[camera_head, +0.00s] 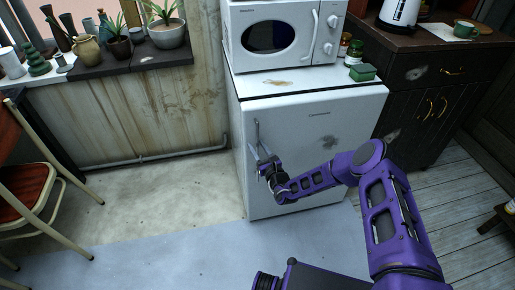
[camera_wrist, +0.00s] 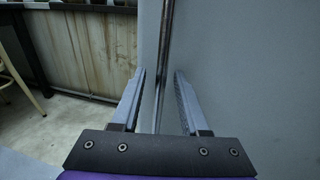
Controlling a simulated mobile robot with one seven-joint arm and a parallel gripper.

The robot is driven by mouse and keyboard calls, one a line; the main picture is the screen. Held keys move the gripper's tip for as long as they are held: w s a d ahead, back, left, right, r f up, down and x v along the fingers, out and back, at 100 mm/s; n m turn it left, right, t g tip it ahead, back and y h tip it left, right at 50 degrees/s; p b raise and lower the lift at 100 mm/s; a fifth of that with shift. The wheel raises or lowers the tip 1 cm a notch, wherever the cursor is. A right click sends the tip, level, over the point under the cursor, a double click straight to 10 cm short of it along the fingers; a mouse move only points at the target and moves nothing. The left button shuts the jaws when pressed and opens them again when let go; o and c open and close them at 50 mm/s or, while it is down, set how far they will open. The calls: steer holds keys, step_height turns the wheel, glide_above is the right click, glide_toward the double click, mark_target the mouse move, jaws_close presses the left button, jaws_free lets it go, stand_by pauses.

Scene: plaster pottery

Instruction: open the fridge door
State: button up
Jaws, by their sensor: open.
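The white fridge (camera_head: 310,160) stands against the wall, and its front door looks shut. A thin vertical metal handle (camera_head: 257,138) runs along the left side of the door. My gripper (camera_head: 262,163) is at the lower part of the handle. In the wrist view my gripper (camera_wrist: 160,88) is open, with one finger on each side of the handle (camera_wrist: 165,50). The handle runs between the fingers and appears apart from both. The pale fridge door (camera_wrist: 245,70) fills the right of the wrist view.
A white microwave (camera_head: 283,38), jars (camera_head: 349,50) and a green sponge (camera_head: 362,72) sit on the fridge. A dark cabinet (camera_head: 425,95) stands to the right, a red chair (camera_head: 25,190) to the left. The floor (camera_head: 165,205) left of the fridge is clear.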

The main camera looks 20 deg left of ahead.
jaws_close()
stand_by(1.4)
